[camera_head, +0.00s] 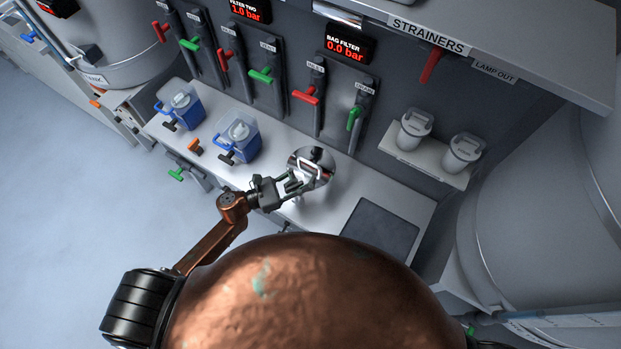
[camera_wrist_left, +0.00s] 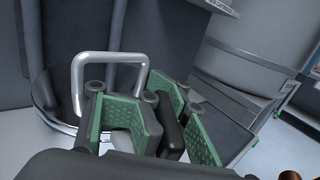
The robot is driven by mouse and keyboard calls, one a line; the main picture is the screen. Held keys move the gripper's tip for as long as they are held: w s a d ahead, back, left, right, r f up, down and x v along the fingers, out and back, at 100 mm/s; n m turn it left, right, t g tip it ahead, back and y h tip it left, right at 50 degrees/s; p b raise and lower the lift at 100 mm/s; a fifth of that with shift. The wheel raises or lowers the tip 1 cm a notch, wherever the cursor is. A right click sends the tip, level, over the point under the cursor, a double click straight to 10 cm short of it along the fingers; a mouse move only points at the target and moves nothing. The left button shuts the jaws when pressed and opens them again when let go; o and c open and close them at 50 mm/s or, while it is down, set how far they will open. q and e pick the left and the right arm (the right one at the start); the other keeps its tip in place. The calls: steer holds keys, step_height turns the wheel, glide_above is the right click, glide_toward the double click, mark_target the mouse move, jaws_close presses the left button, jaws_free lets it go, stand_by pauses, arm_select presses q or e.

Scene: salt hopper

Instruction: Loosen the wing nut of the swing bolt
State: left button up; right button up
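In the left wrist view the handle (camera_wrist_left: 110,60) rises just beyond my fingers, over the lid's rim (camera_wrist_left: 45,100). My left gripper (camera_head: 294,184) is beside the lid, on its near left. In the left wrist view its green-padded fingers (camera_wrist_left: 165,118) stand apart. A dark rounded piece (camera_wrist_left: 170,134), possibly a wing of the wing nut, lies between them; I cannot tell whether they touch it. The swing bolt is not clearly visible. My right gripper is not in view.
Two blue-and-clear jugs (camera_head: 240,136) stand left on the bench. A dark mat (camera_head: 380,235) lies to the right. Two white lidded strainers (camera_head: 414,129) sit on a small shelf. Red and green valve handles (camera_head: 306,97) line the wall panel behind.

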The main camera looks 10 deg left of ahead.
mark_target(293, 186)
arm_select(q)
steer(key=o, duration=0.6)
steer(key=shift+d, duration=0.1)
steer(key=v, duration=0.7)
steer(key=shift+s+a, duration=0.15)
steer(key=shift+a, duration=0.45)
steer(key=shift+s+a, duration=0.1)
steer(key=shift+a, duration=0.05)
steer(key=shift+s+b+v, duration=0.25)
steer(key=shift+b+v, duration=0.8)
steer(key=shift+v, duration=3.3)
